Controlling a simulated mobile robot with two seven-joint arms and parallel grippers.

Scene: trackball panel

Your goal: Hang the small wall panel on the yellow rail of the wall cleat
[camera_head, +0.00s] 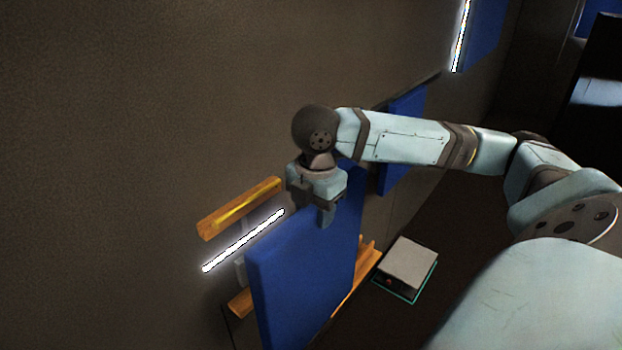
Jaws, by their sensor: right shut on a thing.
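The small wall panel, a blue slab (300,265), is upright in front of the wall at lower centre. My right gripper (328,208) is shut on its top edge from above. The yellow rail (240,208) of the wall cleat is on the wall, to the left of the panel and at about the height of its top. The panel appears apart from the rail, on the room side of it. The panel hides part of the wall and whatever is behind it. My left gripper is not in view.
A glowing white strip (245,241) runs just below the rail. Orange bars (240,303) show low beside the panel. A grey-topped box (408,262) sits to the right. Other blue panels (405,105) are on the wall farther back.

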